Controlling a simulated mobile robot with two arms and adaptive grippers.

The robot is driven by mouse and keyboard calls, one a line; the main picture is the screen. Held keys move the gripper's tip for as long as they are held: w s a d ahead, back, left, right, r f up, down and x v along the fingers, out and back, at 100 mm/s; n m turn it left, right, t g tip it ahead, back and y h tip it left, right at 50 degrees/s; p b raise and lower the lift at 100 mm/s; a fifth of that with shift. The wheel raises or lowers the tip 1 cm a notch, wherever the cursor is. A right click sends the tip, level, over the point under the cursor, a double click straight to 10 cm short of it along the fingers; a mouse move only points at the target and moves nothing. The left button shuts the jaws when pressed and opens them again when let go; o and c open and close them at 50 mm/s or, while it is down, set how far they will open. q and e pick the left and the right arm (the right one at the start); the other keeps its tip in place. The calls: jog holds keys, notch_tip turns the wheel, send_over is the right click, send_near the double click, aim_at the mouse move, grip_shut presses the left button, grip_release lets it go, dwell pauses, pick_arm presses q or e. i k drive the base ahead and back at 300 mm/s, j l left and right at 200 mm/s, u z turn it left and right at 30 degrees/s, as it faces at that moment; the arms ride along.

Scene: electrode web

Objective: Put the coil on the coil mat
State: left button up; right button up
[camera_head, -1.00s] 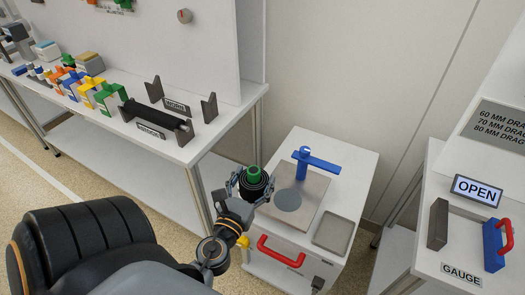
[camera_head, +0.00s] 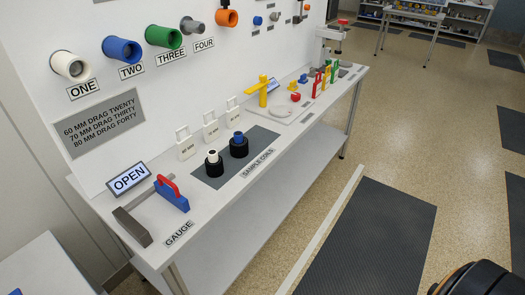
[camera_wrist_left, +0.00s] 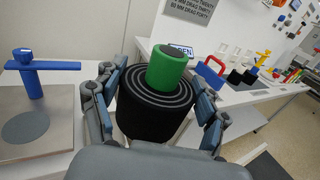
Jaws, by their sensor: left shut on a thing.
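In the left wrist view my left gripper (camera_wrist_left: 156,88) is shut on a black coil (camera_wrist_left: 152,112) with a green core. The coil is held with its core pointing up. Neither this coil nor my left gripper shows in the head view. A dark grey mat (camera_head: 262,139) lies on the long white bench, behind the SAMPLE COILS label. Two black coils stand on it, one with a white core (camera_head: 213,160) and one with a blue core (camera_head: 238,143). My right gripper is in neither view.
The gauge (camera_head: 172,194), with a red handle, and the OPEN sign (camera_head: 128,178) stand left of the mat. White tags (camera_head: 210,127) stand behind it. A yellow stand (camera_head: 264,92) is farther right. A white cart with a blue post (camera_wrist_left: 33,82) is at left in the wrist view.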

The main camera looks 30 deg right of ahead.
aim_at(260, 136)
jog(key=i+l+z, duration=0.4)
jog(key=l, duration=0.25)
jog(key=i+l+z, duration=0.35)
jog(key=i+l, duration=0.85)
